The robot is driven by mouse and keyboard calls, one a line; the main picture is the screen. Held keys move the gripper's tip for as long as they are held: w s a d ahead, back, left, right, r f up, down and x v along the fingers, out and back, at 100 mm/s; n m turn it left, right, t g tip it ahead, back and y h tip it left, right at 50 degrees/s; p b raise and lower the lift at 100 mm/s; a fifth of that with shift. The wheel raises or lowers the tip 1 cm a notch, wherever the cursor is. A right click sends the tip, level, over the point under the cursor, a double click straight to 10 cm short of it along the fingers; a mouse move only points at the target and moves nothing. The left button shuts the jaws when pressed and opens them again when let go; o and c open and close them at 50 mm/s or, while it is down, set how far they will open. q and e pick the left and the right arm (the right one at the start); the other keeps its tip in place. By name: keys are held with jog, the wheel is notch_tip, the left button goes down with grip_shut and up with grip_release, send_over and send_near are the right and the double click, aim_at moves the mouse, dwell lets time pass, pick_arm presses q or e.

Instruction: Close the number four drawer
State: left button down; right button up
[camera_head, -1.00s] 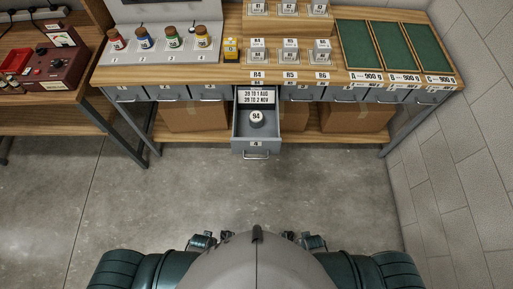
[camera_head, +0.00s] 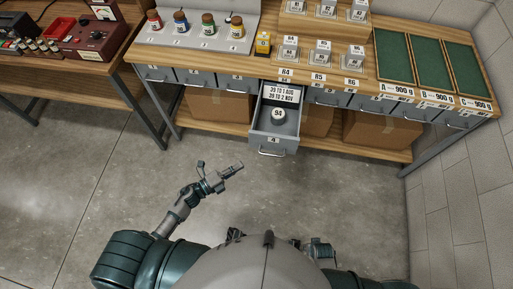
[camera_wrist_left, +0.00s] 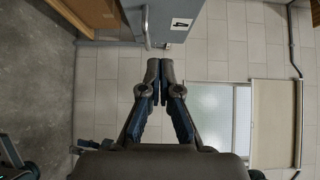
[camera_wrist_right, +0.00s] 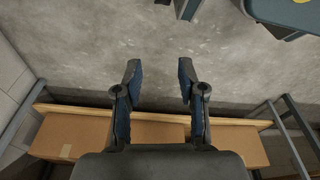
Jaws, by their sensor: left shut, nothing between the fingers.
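The number four drawer (camera_head: 290,129) stands pulled out from under the middle of the workbench, with its handle (camera_head: 272,153) at the front. A round item marked 94 (camera_head: 278,114) and a printed card (camera_head: 283,93) lie inside it. My left gripper (camera_head: 240,166) is shut and empty, in front of the drawer, lower left of its handle and apart from it. In the left wrist view, the shut fingertips (camera_wrist_left: 160,68) are near the drawer's front with its 4 label (camera_wrist_left: 181,24). My right gripper (camera_wrist_right: 158,72) is open and empty, pointing at the floor and bench shelf.
The workbench (camera_head: 340,83) carries small jars (camera_head: 208,24), labelled blocks (camera_head: 323,52) and green trays (camera_head: 432,63). The other drawers are closed. Cardboard boxes (camera_head: 380,131) sit on the lower shelf. A second bench (camera_head: 70,82) stands at left. The floor before the drawer is clear.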

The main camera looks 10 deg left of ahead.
aim_at(263, 143)
pick_arm(q)
jog(key=x, duration=0.3)
jog(key=w+a+x, duration=0.1)
jog(key=x, duration=0.6)
jog(key=shift+w+a, duration=0.1)
jog(key=shift+w, duration=0.2)
jog(key=shift+w+a, duration=0.1)
jog(key=shift+w, duration=0.3)
jog(key=shift+a, duration=0.2)
pick_arm(e)
jog(key=shift+w, duration=0.15)
pick_arm(q)
jog(key=shift+a+f, duration=0.1)
pick_arm(e)
jog(key=shift+a, duration=0.1)
pick_arm(q)
jog(key=shift+w, duration=0.1)
